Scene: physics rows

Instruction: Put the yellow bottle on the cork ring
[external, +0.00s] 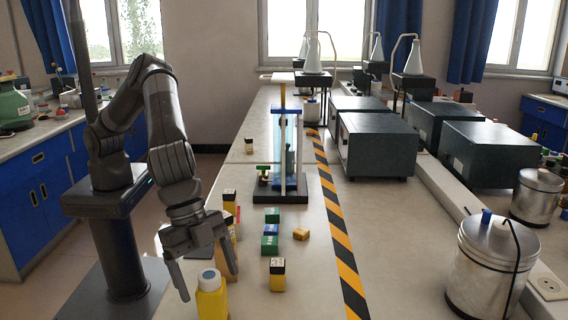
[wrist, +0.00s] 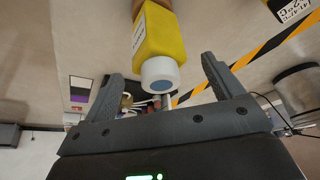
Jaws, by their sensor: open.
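I cannot make out the cork ring for certain; a brown edge shows by the bottle's base in the wrist view.
A stand with a dark base (external: 290,190) is farther back. Striped tape (external: 340,250) runs along the bench; metal cans stand right.

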